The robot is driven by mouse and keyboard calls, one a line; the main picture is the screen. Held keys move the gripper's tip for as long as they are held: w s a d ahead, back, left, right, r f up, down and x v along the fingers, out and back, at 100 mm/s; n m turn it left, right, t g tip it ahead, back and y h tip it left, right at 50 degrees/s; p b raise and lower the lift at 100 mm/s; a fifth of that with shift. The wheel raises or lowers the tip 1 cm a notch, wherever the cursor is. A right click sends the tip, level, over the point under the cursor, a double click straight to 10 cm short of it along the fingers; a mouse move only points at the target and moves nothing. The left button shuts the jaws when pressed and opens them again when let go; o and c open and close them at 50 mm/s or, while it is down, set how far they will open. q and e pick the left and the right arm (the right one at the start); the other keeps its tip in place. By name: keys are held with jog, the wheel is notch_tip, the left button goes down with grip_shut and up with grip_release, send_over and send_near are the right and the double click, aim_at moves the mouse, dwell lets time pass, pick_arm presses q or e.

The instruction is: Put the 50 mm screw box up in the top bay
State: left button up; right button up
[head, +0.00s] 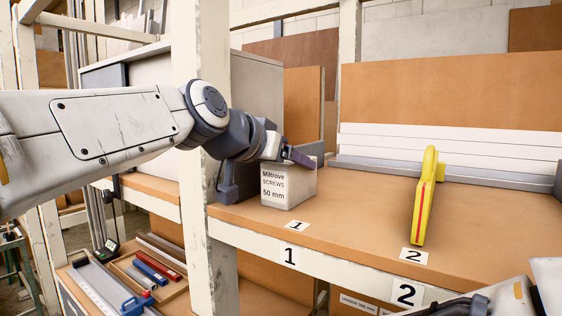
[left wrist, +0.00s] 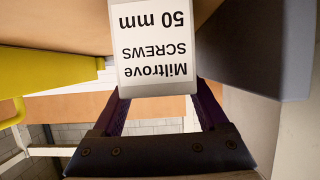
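The 50 mm screw box (head: 288,186) is a pale grey box labelled Miltrove SCREWS. It stands upright on the shelf behind the number 1 card. My left gripper (head: 296,156) is at the top of the box, with one purple finger showing at its upper right edge. In the left wrist view the box's label (left wrist: 155,45) appears upside down, and the two spread fingers (left wrist: 163,100) lie to either side of the box. The box hides parts of the fingers, so whether they press on it cannot be told. Only a piece of my right arm shows, at the lower right.
A yellow tool with a red stripe (head: 424,200) stands at the number 2 card (head: 414,256). A white post (head: 192,190) rises left of the box. The wooden shelf (head: 360,205) is clear between box and yellow tool.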

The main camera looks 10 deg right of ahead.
pick_arm(q)
jog(key=shift+o, duration=1)
jog(key=shift+r, duration=0.1)
jog(key=b+v, duration=0.4)
jog(key=v, duration=0.8)
